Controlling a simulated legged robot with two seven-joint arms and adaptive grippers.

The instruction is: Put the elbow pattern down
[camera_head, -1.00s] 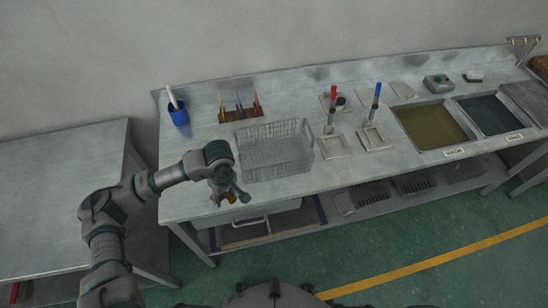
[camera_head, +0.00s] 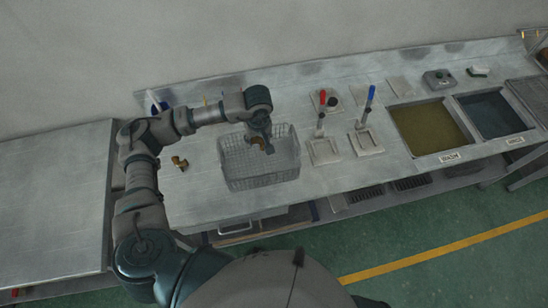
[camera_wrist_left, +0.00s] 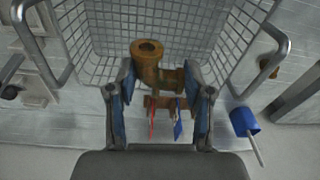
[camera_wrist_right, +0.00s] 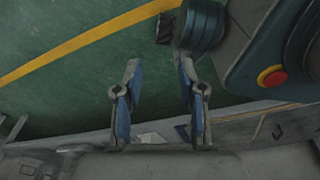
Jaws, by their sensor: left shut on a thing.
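My left gripper (camera_head: 262,138) is shut on the brown-gold elbow pattern (camera_head: 257,142). In the left wrist view the elbow pattern (camera_wrist_left: 148,58) sits between the fingers (camera_wrist_left: 158,78), with one round open end facing the camera. The wire basket (camera_head: 235,178) stands on the bench, and the pattern is over its mesh. I cannot tell the exact height above the basket floor. The basket mesh (camera_wrist_left: 100,35) also surrounds the pattern in the left wrist view. My right gripper (camera_wrist_right: 158,68) is open and empty above the green floor.
Another brown-gold fitting (camera_head: 180,162) lies on the bench left of the basket. A blue cup (camera_wrist_left: 244,121) and a tool rack (camera_wrist_left: 160,101) are behind the basket. Red-handled (camera_head: 322,112) and blue-handled (camera_head: 368,110) tools stand to its right. The front left bench is clear.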

